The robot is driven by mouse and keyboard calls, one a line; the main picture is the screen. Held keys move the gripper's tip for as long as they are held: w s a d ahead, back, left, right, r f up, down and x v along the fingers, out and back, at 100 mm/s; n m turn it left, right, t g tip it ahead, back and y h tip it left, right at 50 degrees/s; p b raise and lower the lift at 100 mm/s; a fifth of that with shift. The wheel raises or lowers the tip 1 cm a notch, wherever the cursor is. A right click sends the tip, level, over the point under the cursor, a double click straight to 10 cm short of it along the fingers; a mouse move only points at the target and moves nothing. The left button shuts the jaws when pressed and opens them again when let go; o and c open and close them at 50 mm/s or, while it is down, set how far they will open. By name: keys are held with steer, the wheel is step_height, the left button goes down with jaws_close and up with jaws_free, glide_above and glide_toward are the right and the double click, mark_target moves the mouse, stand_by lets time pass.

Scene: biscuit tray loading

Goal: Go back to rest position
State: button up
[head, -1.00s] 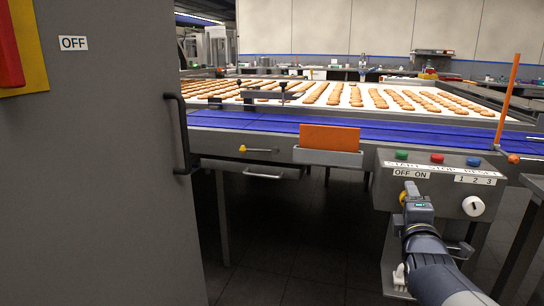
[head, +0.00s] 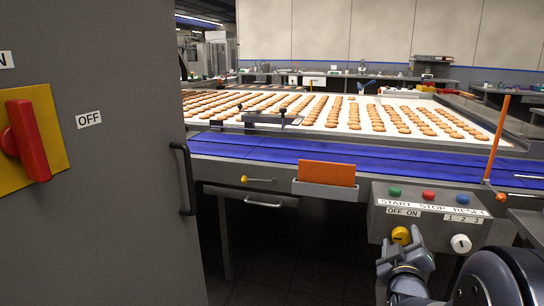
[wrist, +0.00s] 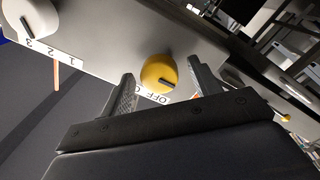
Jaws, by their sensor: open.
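My gripper (head: 403,252) is in front of the control panel (head: 380,222), just below the yellow OFF/ON knob (head: 401,236) in the head view. In the wrist view the same yellow knob (wrist: 158,73) shows between my two open fingers, with its dark pointer bar tilted. Nothing is held. I cannot tell from the pictures exactly how far the fingertips are from the knob. My arm comes in from the lower right corner of the head view.
The panel also has a white 1-2-3 knob (head: 460,244) and green, red and blue buttons. A grey cabinet (head: 120,200) with a red switch (head: 27,140) fills the left. Behind are a blue belt (head: 260,146) and rows of biscuits. Dark floor lies below.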

steer(key=m+p, duration=0.5)
steer(key=shift+r+m+p, duration=0.25)
steer(key=shift+m+p, duration=0.05)
steer(key=shift+p, duration=0.05)
steer(key=shift+f+m+p, duration=0.2)
steer(key=shift+m+p, duration=0.4)
steer(key=shift+m, duration=0.1)
